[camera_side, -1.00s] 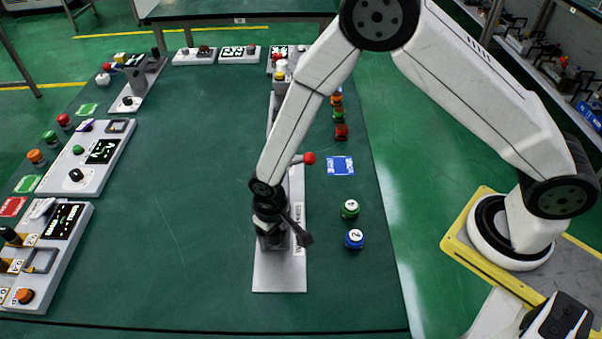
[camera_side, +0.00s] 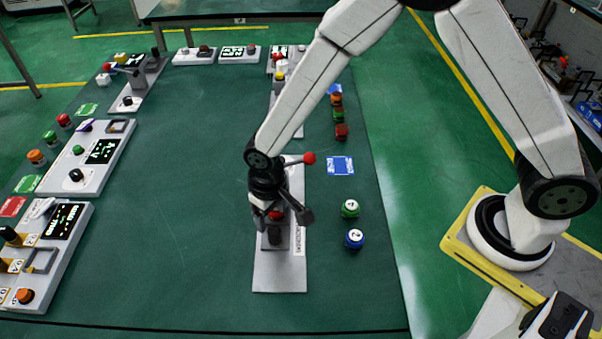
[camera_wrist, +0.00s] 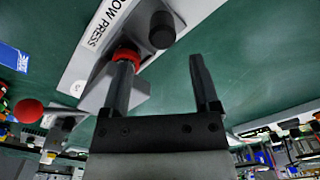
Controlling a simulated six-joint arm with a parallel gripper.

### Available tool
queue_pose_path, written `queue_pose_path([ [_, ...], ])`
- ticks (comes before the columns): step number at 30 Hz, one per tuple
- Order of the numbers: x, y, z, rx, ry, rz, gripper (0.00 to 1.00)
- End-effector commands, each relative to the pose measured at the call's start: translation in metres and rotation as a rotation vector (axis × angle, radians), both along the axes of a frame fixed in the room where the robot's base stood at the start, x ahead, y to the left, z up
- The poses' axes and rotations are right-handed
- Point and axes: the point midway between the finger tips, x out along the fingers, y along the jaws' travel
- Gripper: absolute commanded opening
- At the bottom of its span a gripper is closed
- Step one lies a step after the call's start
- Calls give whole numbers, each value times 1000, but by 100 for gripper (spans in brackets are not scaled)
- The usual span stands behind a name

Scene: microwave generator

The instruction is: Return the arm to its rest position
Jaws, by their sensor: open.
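My gripper (camera_side: 268,208) hangs above the near end of a grey press plate (camera_side: 279,277) in the side view. In the wrist view my gripper (camera_wrist: 160,62) has its two fingers spread, with nothing held between them. A red round part (camera_wrist: 127,54) shows beside the left fingertip; whether they touch cannot be told. A black cylinder (camera_wrist: 162,30) stands on the plate beyond the fingers, and it also shows below the gripper in the side view (camera_side: 275,236).
A red ball-ended lever (camera_side: 309,158) sticks out close to the right of my wrist. A control panel (camera_side: 88,158) lies at left. The table's middle-left is clear.

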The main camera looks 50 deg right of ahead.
Motion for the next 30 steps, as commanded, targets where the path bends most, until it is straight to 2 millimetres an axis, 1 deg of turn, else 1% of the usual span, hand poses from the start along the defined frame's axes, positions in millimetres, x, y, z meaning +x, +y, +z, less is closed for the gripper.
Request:
queue_pose_path([
  [3,0,0,6,0,-1,0,78],
  [6,0,0,8,0,0,0,78],
  [16,0,-1,9,0,0,0,78],
  [20,0,-4,11,1,-4,-3,78],
  [23,0,-12,17,5,-10,-9,78],
  [26,0,-24,26,11,-22,-15,78],
  [30,-3,-49,43,19,-47,-29,78],
])
